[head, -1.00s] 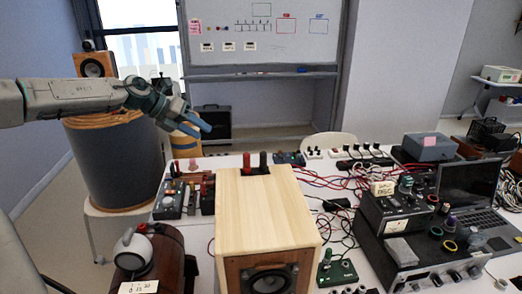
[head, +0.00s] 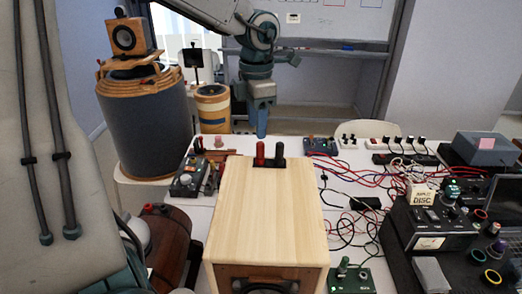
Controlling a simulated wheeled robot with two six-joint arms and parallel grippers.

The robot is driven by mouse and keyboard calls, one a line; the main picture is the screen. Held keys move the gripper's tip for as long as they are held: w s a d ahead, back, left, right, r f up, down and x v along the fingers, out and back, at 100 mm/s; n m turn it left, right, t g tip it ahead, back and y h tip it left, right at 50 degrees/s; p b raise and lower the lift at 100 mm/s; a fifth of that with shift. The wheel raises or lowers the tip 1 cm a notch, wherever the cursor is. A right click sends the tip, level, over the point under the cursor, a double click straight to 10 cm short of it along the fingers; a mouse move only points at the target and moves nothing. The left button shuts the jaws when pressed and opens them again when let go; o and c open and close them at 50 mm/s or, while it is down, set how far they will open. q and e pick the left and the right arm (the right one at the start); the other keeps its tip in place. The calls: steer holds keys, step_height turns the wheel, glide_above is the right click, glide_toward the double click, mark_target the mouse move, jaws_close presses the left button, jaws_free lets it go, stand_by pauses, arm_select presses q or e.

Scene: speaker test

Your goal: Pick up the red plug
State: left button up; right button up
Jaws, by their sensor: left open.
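The red plug (head: 260,154) stands upright at the far edge of the light wooden speaker box (head: 265,205), beside a black plug (head: 280,153). My left gripper (head: 261,132) points down with its blue fingers just above the red plug in the picture. It is open and holds nothing. The fingers are seen nearly edge-on, so the gap between them is hidden. I cannot tell how far the fingertips are from the plug in depth. My right gripper is not in view.
Red and black cables (head: 345,200) run over the white table right of the box. A black instrument (head: 430,217) stands further right. A grey control box (head: 188,180) is on the left. A small speaker (head: 124,38) sits on a dark drum behind.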

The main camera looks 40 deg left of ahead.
mark_target(259, 142)
arm_select(q)
steer(key=shift+w+f, duration=0.15)
steer(key=shift+f, duration=0.4)
steer(key=f+p, duration=0.1)
steer(key=f, duration=0.1)
steer(key=f+p, duration=0.1)
steer(key=f, duration=0.1)
steer(key=shift+d+p, duration=0.3)
steer(key=shift+f, duration=0.5)
jaws_close()
